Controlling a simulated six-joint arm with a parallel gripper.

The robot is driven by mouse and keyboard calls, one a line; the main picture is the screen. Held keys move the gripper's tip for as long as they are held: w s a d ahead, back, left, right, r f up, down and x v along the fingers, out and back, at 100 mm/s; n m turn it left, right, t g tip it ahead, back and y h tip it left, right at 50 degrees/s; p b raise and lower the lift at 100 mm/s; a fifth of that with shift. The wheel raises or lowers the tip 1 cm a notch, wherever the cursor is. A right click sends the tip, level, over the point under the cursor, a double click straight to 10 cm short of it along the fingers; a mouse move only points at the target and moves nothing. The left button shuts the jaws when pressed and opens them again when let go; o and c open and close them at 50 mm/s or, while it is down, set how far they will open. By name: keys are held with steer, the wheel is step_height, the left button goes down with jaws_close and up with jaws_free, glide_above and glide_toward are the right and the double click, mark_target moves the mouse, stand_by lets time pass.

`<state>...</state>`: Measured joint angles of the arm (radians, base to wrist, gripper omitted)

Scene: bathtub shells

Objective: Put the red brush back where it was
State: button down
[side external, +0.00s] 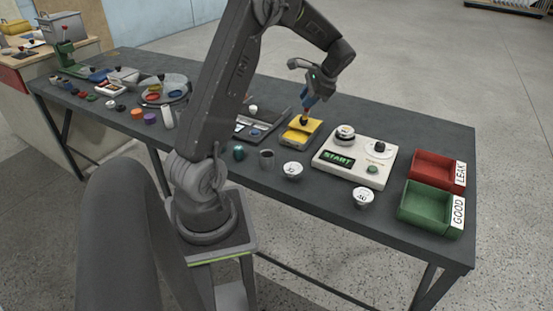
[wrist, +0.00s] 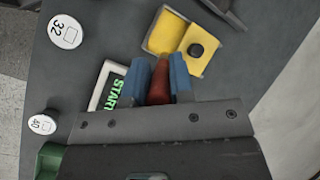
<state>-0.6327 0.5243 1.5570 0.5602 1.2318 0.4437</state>
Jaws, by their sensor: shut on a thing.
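The red brush (wrist: 158,84) is held between the blue fingertips of my gripper (wrist: 160,78) in the wrist view. I cannot tell whether the brush touches the tray. The brush's lower end is mostly hidden.
A white tester (side external: 352,165) with a START display stands right of the tray. A red LEAK bin (side external: 437,170) and a green GOOD bin (side external: 428,207) stand at the right end. Labelled cups (side external: 292,170) (side external: 362,197) stand in front. A dark tray (side external: 262,130) lies left of the yellow one.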

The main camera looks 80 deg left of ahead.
steer(key=s+d+f+n+h, duration=0.25)
steer(key=s+h, duration=0.25)
steer(key=s, duration=0.9)
steer(key=f, duration=0.8)
steer(key=shift+s+d+f, duration=0.15)
steer(key=shift+d, duration=0.25)
steer(key=c, duration=1)
jaws_free()
steer(key=shift+f, duration=0.15)
